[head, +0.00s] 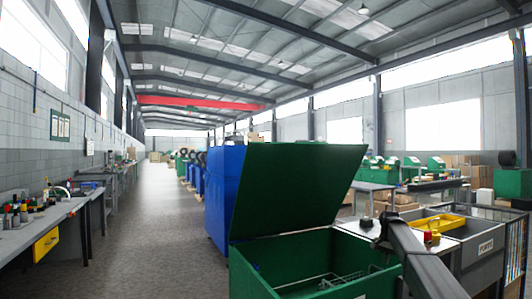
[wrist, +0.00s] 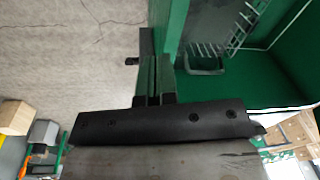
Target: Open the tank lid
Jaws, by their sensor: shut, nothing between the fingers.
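The green tank (head: 245,284) stands at the bottom centre of the head view. Its green lid (head: 295,190) is raised, tilted up and back above the opening, and the inside with a wire rack (head: 335,281) shows. In the wrist view, the tank's green interior (wrist: 275,75) fills the upper right, with the rack at its top. My gripper (wrist: 153,62) is shut and empty, beside the tank's wall edge, with floor on its other side. Whether it touches the tank I cannot tell. The lid is not clear in the wrist view, and the gripper fingers are not visible in the head view.
A blue machine (head: 224,190) stands behind the tank on the left. A workbench (head: 45,218) with tools lines the left wall. The aisle floor (head: 160,230) between is clear.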

